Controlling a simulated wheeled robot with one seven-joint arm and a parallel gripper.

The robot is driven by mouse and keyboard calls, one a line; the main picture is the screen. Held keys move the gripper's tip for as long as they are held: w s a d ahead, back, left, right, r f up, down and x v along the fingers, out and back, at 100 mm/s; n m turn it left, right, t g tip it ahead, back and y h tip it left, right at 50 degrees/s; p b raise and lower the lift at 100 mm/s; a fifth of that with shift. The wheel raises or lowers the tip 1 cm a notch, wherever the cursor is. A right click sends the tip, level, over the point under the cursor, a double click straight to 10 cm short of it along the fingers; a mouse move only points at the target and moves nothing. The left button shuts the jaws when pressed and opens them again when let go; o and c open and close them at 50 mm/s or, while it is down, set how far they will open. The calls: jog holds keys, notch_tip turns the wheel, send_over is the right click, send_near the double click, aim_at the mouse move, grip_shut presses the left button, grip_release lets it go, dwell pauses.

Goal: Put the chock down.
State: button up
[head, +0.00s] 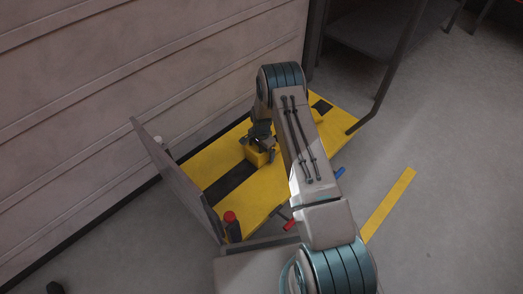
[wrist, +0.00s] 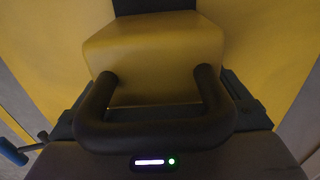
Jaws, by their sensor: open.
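The yellow chock (head: 258,158) sits on the yellow and black striped floor area (head: 230,188), beside the large panelled wall. My gripper (head: 262,137) is right above it, partly hidden by my own arm. In the wrist view the chock (wrist: 155,55) fills the upper middle, with yellow surface behind it. My open gripper (wrist: 160,105) has its dark jaws wide apart at the two sides. A dark U-shaped bar crosses in front of the chock's near side. I cannot tell whether the jaws touch the chock.
A grey upright panel (head: 178,178) stands at the left of the striped area. A red knob (head: 229,216) is by its near end. Red (head: 289,225) and blue (head: 340,172) handled items lie near my arm. A dark metal frame (head: 390,70) stands at the back right. Grey floor is open at right.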

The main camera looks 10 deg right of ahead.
notch_tip(320, 180, up, 12)
jog(key=p, duration=0.4)
dwell(0.3)
jog(key=shift+r+p, duration=0.35)
jog(key=shift+p, duration=0.05)
jog(key=s+r+n+p, duration=0.25)
jog(key=r+p, duration=0.35)
jog(key=r, duration=0.8)
jog(key=s+r+n+t+p, duration=0.1)
jog(key=s+r+p, duration=0.4)
jog(key=r, duration=1)
jog(key=s+r+n+p, duration=0.15)
jog(key=r+p, duration=0.45)
jog(key=r, duration=0.8)
jog(key=s+r+n+t+p, duration=0.1)
jog(key=s+r+n+p, duration=0.2)
jog(key=s+r+p, duration=0.6)
jog(key=s+d+r+n+p, duration=0.1)
jog(key=s+r+n+p, duration=0.1)
jog(key=s+r+p, duration=0.8)
jog(key=s+r, duration=0.5)
jog(key=r, duration=0.6)
jog(key=shift+n+t, duration=0.4)
jog(key=shift+s, duration=0.1)
